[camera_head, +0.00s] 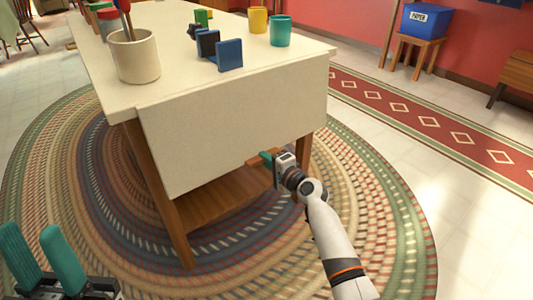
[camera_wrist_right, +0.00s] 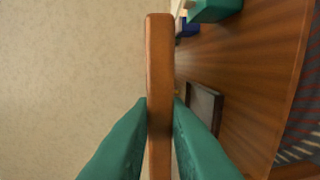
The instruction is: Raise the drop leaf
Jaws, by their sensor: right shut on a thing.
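The cream drop leaf (camera_head: 240,120) hangs down from the near edge of the cream tabletop (camera_head: 185,75). My right gripper (camera_head: 267,160) is at the leaf's lower edge, toward its right end. In the right wrist view, its teal fingers (camera_wrist_right: 159,120) are shut on a narrow brown wooden bar (camera_wrist_right: 159,60). A bit of this bar also shows beside the fingers in the head view. A speckled cream surface (camera_wrist_right: 70,70) lies to the left of the bar in the wrist view. My left gripper (camera_head: 45,255) is open and empty at the lower left, away from the table.
A crock of utensils (camera_head: 135,58), blue blocks (camera_head: 229,55), a yellow mug (camera_head: 258,20) and a teal mug (camera_head: 280,32) stand on the tabletop. A wooden shelf (camera_head: 215,200) is below. The braided rug (camera_head: 300,255) around the table is clear.

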